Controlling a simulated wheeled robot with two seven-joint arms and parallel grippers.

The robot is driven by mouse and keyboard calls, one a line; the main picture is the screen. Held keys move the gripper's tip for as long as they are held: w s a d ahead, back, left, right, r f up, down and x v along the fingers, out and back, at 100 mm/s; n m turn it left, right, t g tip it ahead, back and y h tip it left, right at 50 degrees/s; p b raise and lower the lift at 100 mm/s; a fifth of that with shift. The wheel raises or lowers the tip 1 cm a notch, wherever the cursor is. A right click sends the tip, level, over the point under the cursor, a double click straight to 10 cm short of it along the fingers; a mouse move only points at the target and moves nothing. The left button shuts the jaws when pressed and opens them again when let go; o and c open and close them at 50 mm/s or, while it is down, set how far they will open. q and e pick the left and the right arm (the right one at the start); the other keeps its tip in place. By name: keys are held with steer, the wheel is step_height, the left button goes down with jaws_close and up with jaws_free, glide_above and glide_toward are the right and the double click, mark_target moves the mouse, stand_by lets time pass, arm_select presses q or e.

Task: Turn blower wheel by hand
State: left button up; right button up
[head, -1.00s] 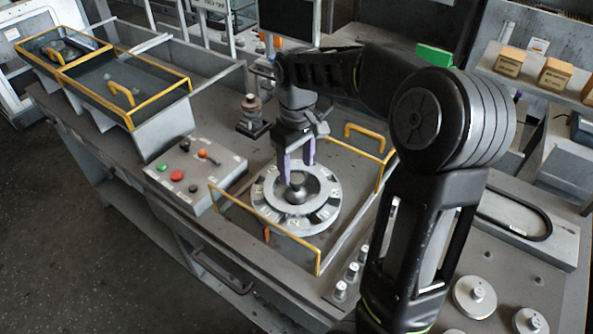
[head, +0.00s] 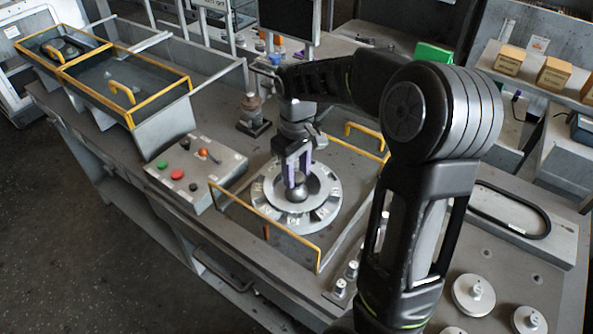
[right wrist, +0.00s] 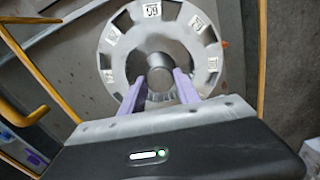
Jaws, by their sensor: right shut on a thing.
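The blower wheel (head: 325,213) is a pale grey ring with dark slots and small numbered labels, with a round knob-like hub (head: 296,194) at its middle. It lies flat on the workbench inside a yellow-edged guard. The wheel also shows in the right wrist view (right wrist: 117,67). My right gripper (head: 297,182) comes down from above at the hub, and its purple fingers are shut on it. In the right wrist view the two fingers (right wrist: 168,95) stand on either side of the hub (right wrist: 160,79). My left gripper is not in view.
Yellow guard rails (head: 265,225) stand close around the wheel. A control box (head: 196,175) with coloured buttons sits to the left. Several silver knobs (head: 340,287) line the right side. A yellow-rimmed open bin (head: 130,90) stands at the back left.

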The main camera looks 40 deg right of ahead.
jaws_close()
steer(key=shift+d, duration=0.1)
stand_by(0.5)
